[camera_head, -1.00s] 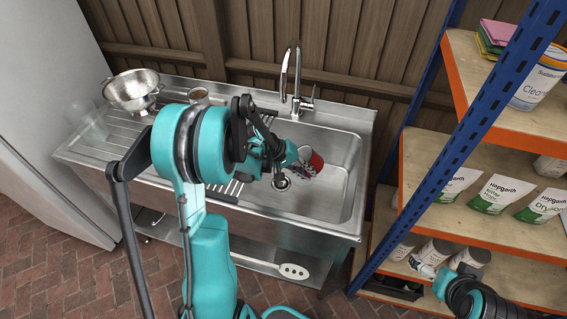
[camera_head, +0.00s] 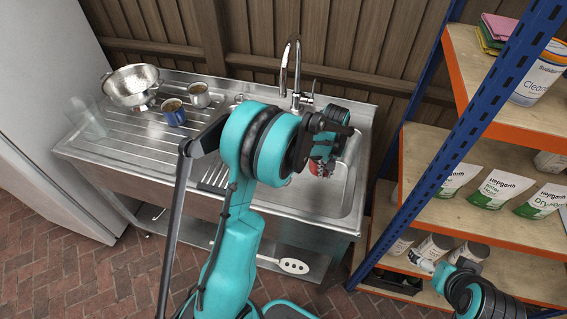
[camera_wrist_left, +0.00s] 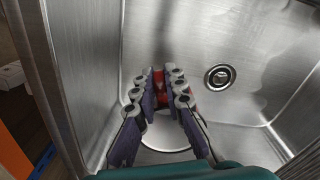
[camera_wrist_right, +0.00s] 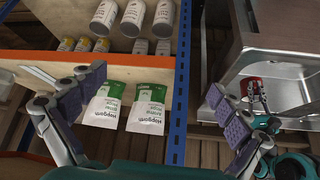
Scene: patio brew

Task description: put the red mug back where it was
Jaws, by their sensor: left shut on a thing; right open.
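The red mug (camera_head: 318,168) is in the sink basin (camera_head: 345,200), mostly hidden by my left arm in the head view. My left gripper (camera_wrist_left: 162,92) is down in the basin, shut on the red mug (camera_wrist_left: 158,79); red shows between and beside its fingers. The mug's height above the basin floor is hard to tell. The right wrist view also shows the red mug (camera_wrist_right: 252,86) at the left gripper's fingers. My right gripper (camera_head: 424,264) is open and empty in front of the shelf; its spread fingers show in its wrist view (camera_wrist_right: 157,88).
On the drainboard (camera_head: 135,132) stand a blue mug (camera_head: 174,113), a grey mug (camera_head: 199,96), a colander (camera_head: 132,88) and a clear glass (camera_head: 88,120). The tap (camera_head: 297,75) rises behind the basin. The shelf's blue post (camera_head: 470,130) stands at the right. The drainboard's front has free room.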

